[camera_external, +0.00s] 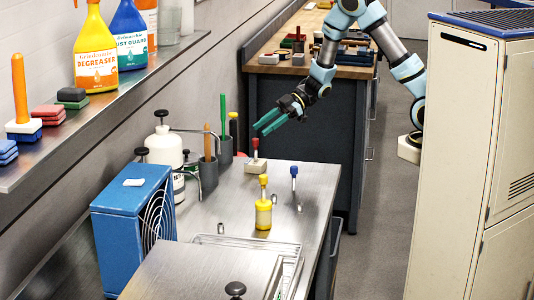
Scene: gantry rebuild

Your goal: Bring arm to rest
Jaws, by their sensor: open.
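My gripper (270,121) has teal fingers and is open and empty. It hangs in the air over the far end of the steel bench (314,180), a little above a red-topped item on a pale block (256,165). My arm reaches in from the upper right, bent at the elbow. No contact between my fingers and anything on the bench is visible.
A yellow bottle (264,213) and a blue-topped item (294,177) stand on the bench. A blue fan box (128,230), white bottle (164,150) and tool cups are at left. A tall cream cabinet (455,150) stands at right. The aisle floor (375,220) is clear.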

